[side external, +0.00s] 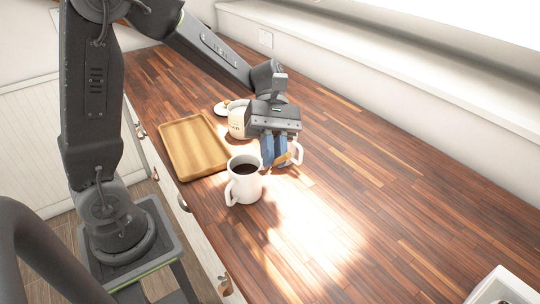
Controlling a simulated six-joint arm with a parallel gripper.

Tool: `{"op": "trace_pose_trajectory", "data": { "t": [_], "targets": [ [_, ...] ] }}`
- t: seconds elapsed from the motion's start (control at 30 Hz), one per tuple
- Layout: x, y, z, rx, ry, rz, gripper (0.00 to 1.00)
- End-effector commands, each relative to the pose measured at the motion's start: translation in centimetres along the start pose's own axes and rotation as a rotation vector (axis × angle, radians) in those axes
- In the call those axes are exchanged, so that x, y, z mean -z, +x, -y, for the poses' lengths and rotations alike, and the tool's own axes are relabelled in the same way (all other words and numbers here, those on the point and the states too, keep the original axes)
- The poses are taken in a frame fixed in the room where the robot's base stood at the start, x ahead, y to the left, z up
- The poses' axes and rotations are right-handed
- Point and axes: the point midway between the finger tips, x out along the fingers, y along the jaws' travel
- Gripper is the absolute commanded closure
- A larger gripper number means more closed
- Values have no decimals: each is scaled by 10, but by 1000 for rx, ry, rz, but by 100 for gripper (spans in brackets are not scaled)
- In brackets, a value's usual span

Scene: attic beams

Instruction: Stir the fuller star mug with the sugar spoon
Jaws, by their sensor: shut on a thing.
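A white mug (247,186) with dark liquid high inside stands upright on the wooden counter, its handle toward the lower left. A second white mug (297,153) stands behind my gripper; mostly its handle side shows, and its contents are hidden. No star shows clearly on either mug. My gripper (274,162) points down, to the upper right of the front mug, with its blue fingers in front of the second mug. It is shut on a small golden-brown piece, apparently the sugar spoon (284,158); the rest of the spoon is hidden.
A cream jar (236,121) with lettering stands open behind my gripper, its lid (222,109) lying beside it. An empty wooden tray (194,168) lies to the left. A white container (503,287) shows at the lower right.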

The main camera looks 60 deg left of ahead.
Motion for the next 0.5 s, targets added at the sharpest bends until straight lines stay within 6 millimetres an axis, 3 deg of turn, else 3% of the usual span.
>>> {"op": "trace_pose_trajectory", "data": {
  "t": [0.5],
  "targets": [
    [-39, 5, 0, 0, 2, 0, 100]
  ]
}}
